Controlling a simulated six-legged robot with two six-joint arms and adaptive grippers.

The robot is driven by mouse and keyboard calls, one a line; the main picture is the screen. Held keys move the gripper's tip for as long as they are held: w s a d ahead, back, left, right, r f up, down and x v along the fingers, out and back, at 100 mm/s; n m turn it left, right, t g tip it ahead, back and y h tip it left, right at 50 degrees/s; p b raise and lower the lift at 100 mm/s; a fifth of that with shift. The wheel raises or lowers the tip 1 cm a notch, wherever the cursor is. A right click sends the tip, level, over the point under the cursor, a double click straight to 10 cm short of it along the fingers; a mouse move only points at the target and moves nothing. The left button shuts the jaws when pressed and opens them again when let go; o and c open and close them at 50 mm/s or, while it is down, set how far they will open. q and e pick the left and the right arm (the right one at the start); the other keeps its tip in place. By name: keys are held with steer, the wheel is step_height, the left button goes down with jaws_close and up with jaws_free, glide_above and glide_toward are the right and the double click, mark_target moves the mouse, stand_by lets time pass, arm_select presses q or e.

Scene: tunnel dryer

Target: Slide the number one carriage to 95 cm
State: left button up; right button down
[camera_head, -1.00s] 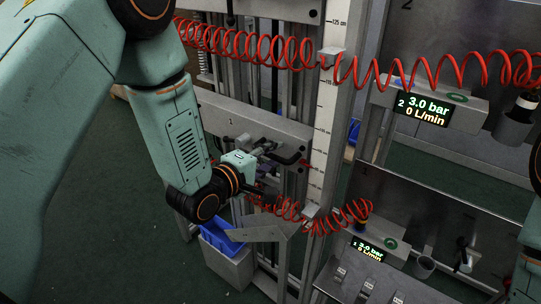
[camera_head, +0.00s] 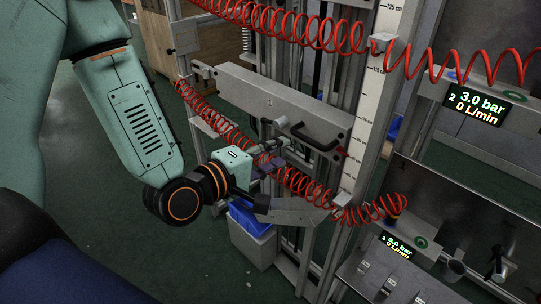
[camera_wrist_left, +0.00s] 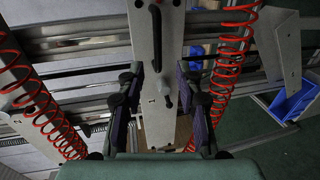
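The number one carriage (camera_head: 270,103) is a grey metal plate marked 1, with a black bar handle (camera_head: 315,138) and a small clamp lever (camera_head: 275,122). My left gripper (camera_head: 272,158) is just below and in front of the plate. In the left wrist view the left gripper (camera_wrist_left: 160,105) has its dark pads wide apart, with the plate (camera_wrist_left: 158,125) and handle (camera_wrist_left: 156,40) seen between them and nothing held. My right gripper is out of view.
Red coiled hoses (camera_head: 295,180) hang across the frame near my left gripper. A blue bin (camera_head: 250,218) stands below. Metal uprights and a sheet bracket (camera_head: 290,212) are close by. Flow panels (camera_head: 475,105) are at right. Green floor at left is clear.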

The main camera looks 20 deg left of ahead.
arm_select(q)
steer(key=shift+s+a+r, duration=0.15)
steer(key=shift+s, duration=0.5)
steer(key=s+a+f+m+g+y, duration=0.15)
steer(key=s+f+m+g, duration=0.3)
steer(key=f, duration=0.45)
steer(key=s+a+f+m+g+y, duration=0.15)
steer(key=s+f+m+g, duration=0.35)
steer(key=f, duration=0.5)
steer(key=s+f+m+g+y+b, duration=0.1)
steer(key=s+f+m+g, duration=0.1)
steer(key=s+f, duration=0.3)
steer(key=s+f+m+g+y+b, duration=0.1)
steer(key=s+f, duration=0.4)
steer(key=s, duration=0.7)
steer(key=shift+s+d+f+m+g, duration=0.25)
steer(key=shift+s+m+g, duration=0.25)
steer(key=shift+g, duration=0.55)
steer(key=shift+w+r, duration=0.1)
steer(key=shift+w, duration=0.1)
steer(key=shift+c, duration=0.4)
